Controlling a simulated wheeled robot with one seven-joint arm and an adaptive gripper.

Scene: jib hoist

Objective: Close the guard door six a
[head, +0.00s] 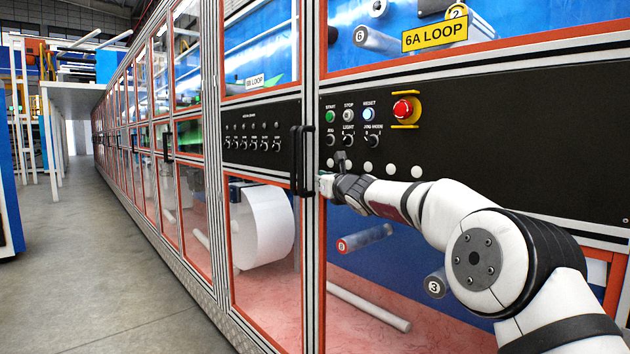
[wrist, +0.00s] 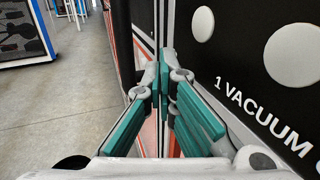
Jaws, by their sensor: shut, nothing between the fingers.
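The guard door six a (head: 500,130) is the large framed panel at the right in the head view, under the yellow "6A LOOP" sign (head: 435,34). It has a black control strip and clear windows edged in red. Two black upright handles (head: 303,160) stand side by side at its left edge, by the seam with the neighbouring door. My gripper (head: 323,183) is at that edge, just right of the handles, with its fingers together and empty. In the wrist view, my gripper's teal fingertips (wrist: 166,77) point along the seam; I cannot tell whether they touch the door.
The neighbouring 6B door (head: 262,125) continues the machine row to the left. A red emergency stop (head: 403,109) and small buttons and switches sit on the control strip above my forearm. Grey floor (head: 90,260) is open at the left.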

